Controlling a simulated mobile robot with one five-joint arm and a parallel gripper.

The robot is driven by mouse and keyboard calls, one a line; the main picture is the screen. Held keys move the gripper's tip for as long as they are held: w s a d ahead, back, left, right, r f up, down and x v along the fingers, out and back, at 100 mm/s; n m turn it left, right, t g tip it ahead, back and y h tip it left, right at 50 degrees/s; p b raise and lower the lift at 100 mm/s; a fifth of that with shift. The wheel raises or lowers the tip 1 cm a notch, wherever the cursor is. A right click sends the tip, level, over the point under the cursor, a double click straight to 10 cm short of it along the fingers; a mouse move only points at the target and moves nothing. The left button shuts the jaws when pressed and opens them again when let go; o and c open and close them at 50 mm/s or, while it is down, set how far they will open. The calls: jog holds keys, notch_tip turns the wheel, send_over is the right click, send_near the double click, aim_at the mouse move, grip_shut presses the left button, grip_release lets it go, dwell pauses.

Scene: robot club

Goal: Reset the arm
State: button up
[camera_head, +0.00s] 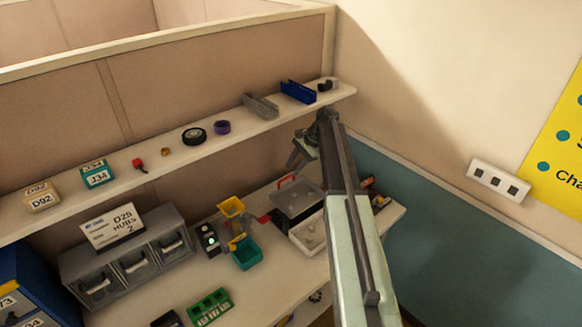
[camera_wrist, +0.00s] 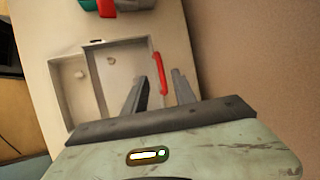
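My arm reaches up from the lower right of the head view, over the bench. My gripper (camera_head: 303,150) is just below the right part of the shelf, above the far right of the bench. It also shows in the wrist view (camera_wrist: 160,77), with its two dark fingers apart and no object held between them. Behind the fingers lies a grey case (camera_wrist: 115,72) with a red handle (camera_wrist: 160,74). In the head view the case (camera_head: 297,198) sits on the bench beside my arm, and my arm covers part of that area.
The shelf (camera_head: 70,207) above the bench holds small boxes, tape rolls and a blue bin (camera_head: 298,91). The bench (camera_head: 278,268) carries a drawer unit (camera_head: 127,262), a yellow bin (camera_head: 231,207) and a teal bin (camera_head: 246,253). A wall with a socket plate (camera_head: 498,180) is to the right.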

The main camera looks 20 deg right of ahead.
jog(key=s+a+f+n+h+b, duration=0.1)
jog(key=s+a+f+n+b, duration=0.1)
jog(key=s+a, duration=0.4)
jog(key=s+a+f+n+g+h+b, duration=0.1)
jog(key=s+a+f+n, duration=0.4)
jog(key=s, duration=0.6)
jog(key=s+a+f+n+h+b, duration=0.3)
jog(key=s+a+f+n+b, duration=0.1)
jog(key=s, duration=0.5)
jog(key=a+n+b, duration=0.1)
jog(key=a+n, duration=0.1)
jog(key=a, duration=0.1)
jog(key=shift+s+a+f+n+g, duration=0.25)
jog(key=shift+s+a+n+g, duration=0.05)
jog(key=shift+s+a+g, duration=0.1)
jog(key=shift+w, duration=0.1)
